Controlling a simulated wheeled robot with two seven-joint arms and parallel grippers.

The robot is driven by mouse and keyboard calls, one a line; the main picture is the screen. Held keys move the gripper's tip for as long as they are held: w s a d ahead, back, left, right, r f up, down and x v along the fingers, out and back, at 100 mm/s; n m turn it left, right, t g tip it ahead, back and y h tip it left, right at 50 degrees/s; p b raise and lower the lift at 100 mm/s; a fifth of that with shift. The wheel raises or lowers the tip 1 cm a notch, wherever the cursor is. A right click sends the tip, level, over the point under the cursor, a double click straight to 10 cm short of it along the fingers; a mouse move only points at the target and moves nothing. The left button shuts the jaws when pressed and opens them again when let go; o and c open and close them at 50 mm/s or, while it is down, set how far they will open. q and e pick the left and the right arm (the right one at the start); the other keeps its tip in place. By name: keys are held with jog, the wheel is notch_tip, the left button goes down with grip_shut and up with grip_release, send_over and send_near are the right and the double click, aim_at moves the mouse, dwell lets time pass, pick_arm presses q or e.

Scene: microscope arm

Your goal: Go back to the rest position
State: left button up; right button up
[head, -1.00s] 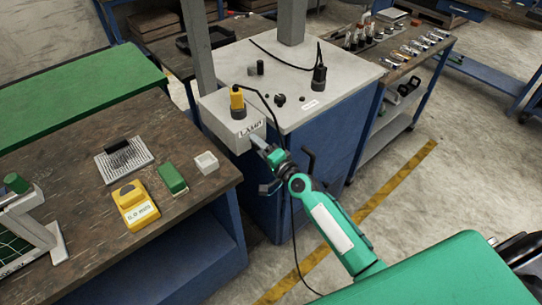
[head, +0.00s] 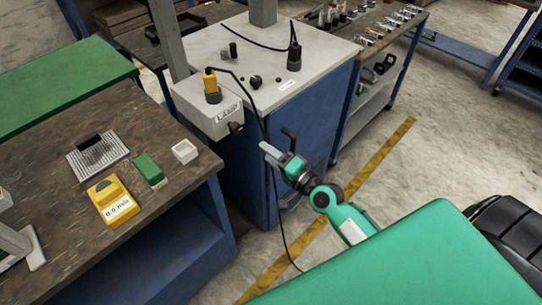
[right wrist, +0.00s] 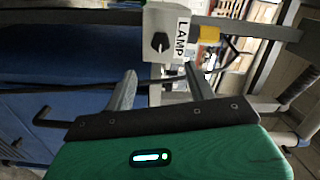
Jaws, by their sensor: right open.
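My right gripper (head: 272,156) hangs in front of the blue cabinet (head: 312,112), below and to the right of the grey lamp box (head: 203,119). The box carries a LAMP label and a black knob (head: 236,127). In the right wrist view my right gripper (right wrist: 160,72) has its two fingers spread, with nothing held between them. The lamp box (right wrist: 160,22) and its knob (right wrist: 160,42) lie beyond the fingertips, apart from them. My left gripper is out of view.
A black bent handle (head: 289,138) sticks out beside my right gripper. A black cable (head: 268,180) hangs down the cabinet front. The wooden bench (head: 55,180) on the left holds a yellow meter (head: 112,200). Open floor lies to the right.

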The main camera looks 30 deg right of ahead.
dwell(0.4)
notch_tip(320, 180, down, 23)
jog(key=s+d+n+g+h, duration=0.3)
jog(key=g, duration=0.1)
jog(key=s+f+n+g+h, duration=0.1)
jog(key=s+f+g, duration=0.1)
jog(key=s+f, duration=0.45)
jog(key=s+f+n+g, duration=0.2)
jog(key=s+f, duration=0.1)
jog(key=f, duration=0.7)
jog(key=s+f+n+g, duration=0.2)
jog(key=s+f, duration=0.4)
jog(key=s, duration=0.4)
jog(key=s+f+n+g+h, duration=0.1)
jog(key=s+f+n+g, duration=0.2)
jog(key=s+f, duration=0.4)
jog(key=s+f+n+g+h, duration=0.1)
jog(key=s+f, duration=0.6)
jog(key=s, duration=0.8)
jog(key=shift+s+a+n+g, duration=0.15)
jog(key=shift+s+n+g, duration=0.1)
jog(key=shift+n+g, duration=0.6)
jog(key=shift+s, duration=0.25)
jog(key=shift+c, duration=0.4)
